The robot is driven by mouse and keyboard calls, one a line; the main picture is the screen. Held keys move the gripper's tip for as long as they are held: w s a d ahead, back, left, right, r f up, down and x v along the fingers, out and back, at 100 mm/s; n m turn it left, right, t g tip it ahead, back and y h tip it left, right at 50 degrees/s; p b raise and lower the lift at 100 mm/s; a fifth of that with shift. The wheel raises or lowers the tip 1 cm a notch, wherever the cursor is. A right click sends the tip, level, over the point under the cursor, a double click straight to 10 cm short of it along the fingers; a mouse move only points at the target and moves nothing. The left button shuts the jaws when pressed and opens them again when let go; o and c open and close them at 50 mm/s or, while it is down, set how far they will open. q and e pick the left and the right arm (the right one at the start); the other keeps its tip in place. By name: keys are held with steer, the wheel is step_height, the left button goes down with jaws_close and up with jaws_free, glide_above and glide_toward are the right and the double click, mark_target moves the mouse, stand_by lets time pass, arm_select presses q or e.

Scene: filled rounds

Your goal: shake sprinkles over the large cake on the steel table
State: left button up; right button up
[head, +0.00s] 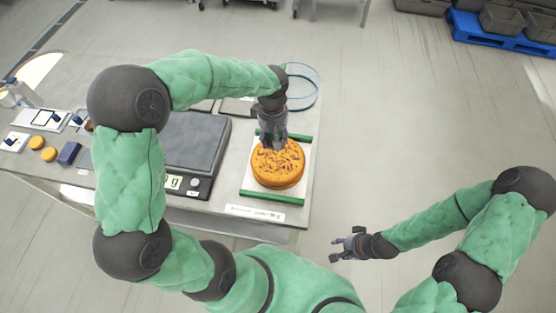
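The large cake (278,166) is round with an orange top and dark streaks scattered on it. It sits on a white board with green bars (259,190) at the right end of the steel table (225,222). My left gripper (272,141) points down just above the cake's back left edge and hides part of it. Its fingers are dark and small here, so I cannot tell what, if anything, they hold. No sprinkle shaker can be made out. My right gripper (335,249) is open and empty, out over the floor to the right of the table.
A dark scale (194,143) stands left of the cake. A blue-rimmed round hoop (302,88) is behind the cake. Small orange rounds (49,154) and a dark blue block (69,153) lie at the table's left. Open floor lies to the right.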

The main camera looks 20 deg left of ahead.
arm_select(q)
steer(key=shift+r+p, duration=0.9)
steer(key=shift+r, duration=0.65)
steer(key=shift+f, duration=0.1)
